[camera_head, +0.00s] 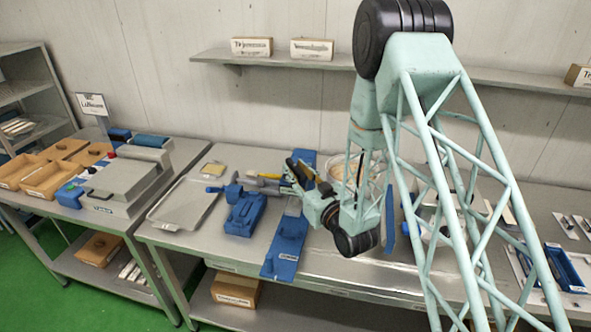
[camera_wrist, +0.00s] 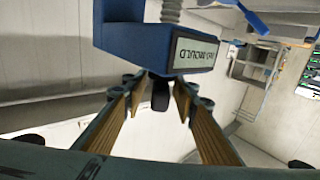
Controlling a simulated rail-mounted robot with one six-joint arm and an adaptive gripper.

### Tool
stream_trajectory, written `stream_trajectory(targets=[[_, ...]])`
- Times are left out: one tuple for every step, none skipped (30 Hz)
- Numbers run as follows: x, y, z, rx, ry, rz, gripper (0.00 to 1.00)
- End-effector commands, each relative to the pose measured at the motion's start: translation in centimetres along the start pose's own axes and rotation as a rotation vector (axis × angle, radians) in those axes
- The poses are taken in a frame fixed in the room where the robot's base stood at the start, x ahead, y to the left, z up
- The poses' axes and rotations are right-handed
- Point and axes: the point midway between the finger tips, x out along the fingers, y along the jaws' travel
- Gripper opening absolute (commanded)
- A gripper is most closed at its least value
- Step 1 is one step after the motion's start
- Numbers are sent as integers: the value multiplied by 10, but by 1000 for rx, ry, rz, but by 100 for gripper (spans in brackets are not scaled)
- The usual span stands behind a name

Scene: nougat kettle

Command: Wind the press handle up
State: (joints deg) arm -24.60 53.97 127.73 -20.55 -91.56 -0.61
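The blue press stands on the middle table, with its long blue base plate (camera_head: 283,254) running to the front edge; my arm partly hides its upper part. In the wrist view a blue press block (camera_wrist: 140,40) with a pale label (camera_wrist: 195,54) fills the top middle, below a grey ribbed screw. My gripper (camera_head: 293,172) is beside the press at its upper part. In the wrist view my gripper (camera_wrist: 160,88) is open, its two tan-padded fingers apart. A short dark knob (camera_wrist: 160,97) shows between the fingertips, with gaps on both sides. I cannot tell whether it belongs to the handle.
A blue block (camera_head: 243,215) and a metal tray (camera_head: 184,206) lie left of the press. A pale bowl (camera_head: 345,170) stands behind my arm. A grey machine (camera_head: 125,180) and wooden boxes (camera_head: 45,178) fill the left table. A wall shelf (camera_head: 270,60) runs above.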

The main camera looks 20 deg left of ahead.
Motion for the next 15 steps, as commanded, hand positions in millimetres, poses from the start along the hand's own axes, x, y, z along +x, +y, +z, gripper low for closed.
stream_trajectory(targets=[[0,0,0,0,0,0,26],[0,0,0,0,0,0,26],[0,0,0,0,0,0,26],[0,0,0,0,0,0,26],[0,0,0,0,0,0,26],[0,0,0,0,0,0,26],[0,0,0,0,0,0,26],[0,0,0,0,0,0,24],[0,0,0,0,0,0,21],[0,0,0,0,0,0,18],[0,0,0,0,0,0,15],[0,0,0,0,0,0,12],[0,0,0,0,0,0,9],[0,0,0,0,0,0,6],[0,0,0,0,0,0,2]])
